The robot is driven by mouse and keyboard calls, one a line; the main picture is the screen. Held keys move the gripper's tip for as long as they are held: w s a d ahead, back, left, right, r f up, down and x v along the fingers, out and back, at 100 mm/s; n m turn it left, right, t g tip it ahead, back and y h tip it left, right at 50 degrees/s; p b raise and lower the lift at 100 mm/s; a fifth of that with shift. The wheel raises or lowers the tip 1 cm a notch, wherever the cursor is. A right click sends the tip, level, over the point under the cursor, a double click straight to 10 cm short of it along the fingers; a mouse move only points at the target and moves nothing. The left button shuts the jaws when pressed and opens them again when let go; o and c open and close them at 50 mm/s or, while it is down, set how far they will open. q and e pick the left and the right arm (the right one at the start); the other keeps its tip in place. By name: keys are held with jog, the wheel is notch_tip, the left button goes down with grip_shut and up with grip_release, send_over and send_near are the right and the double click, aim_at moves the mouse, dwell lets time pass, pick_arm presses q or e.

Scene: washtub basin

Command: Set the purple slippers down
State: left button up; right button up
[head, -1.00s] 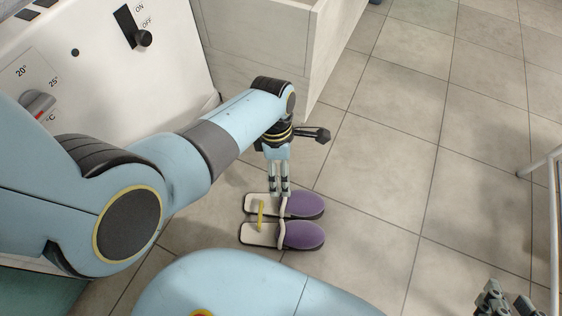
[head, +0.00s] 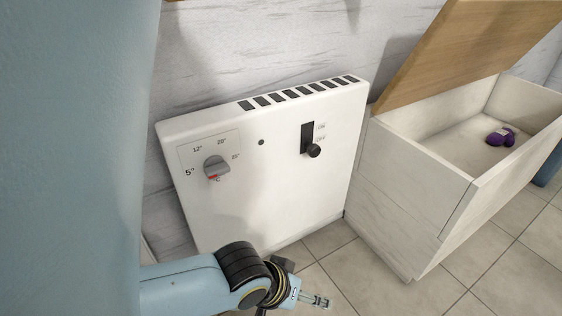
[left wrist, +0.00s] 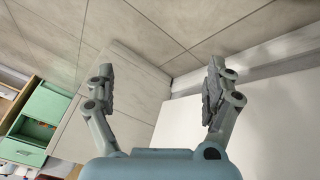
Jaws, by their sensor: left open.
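The purple slippers on the floor are not in either current view. My left gripper (head: 318,299) is low in the head view, in front of the white heater panel, above the tiled floor. In the left wrist view its two fingers (left wrist: 160,92) are spread apart with nothing between them. A small purple object (head: 501,137) lies inside the open chest at the right; I cannot tell what it is. My right gripper is not in view.
The white heater (head: 262,180) with a dial and a switch stands against the wall. The wooden chest (head: 400,205) with its lid raised stands to its right. Tiled floor (head: 480,265) is clear in front of the chest. A green cabinet (left wrist: 30,125) shows in the left wrist view.

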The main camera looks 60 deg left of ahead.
pick_arm(q)
jog(key=s+r+m+t, duration=0.3)
jog(key=r+m, duration=0.5)
jog(key=r, duration=0.4)
jog(key=shift+s+a+r, duration=0.15)
jog(key=shift+s+a, duration=0.1)
jog(key=shift+a, duration=0.05)
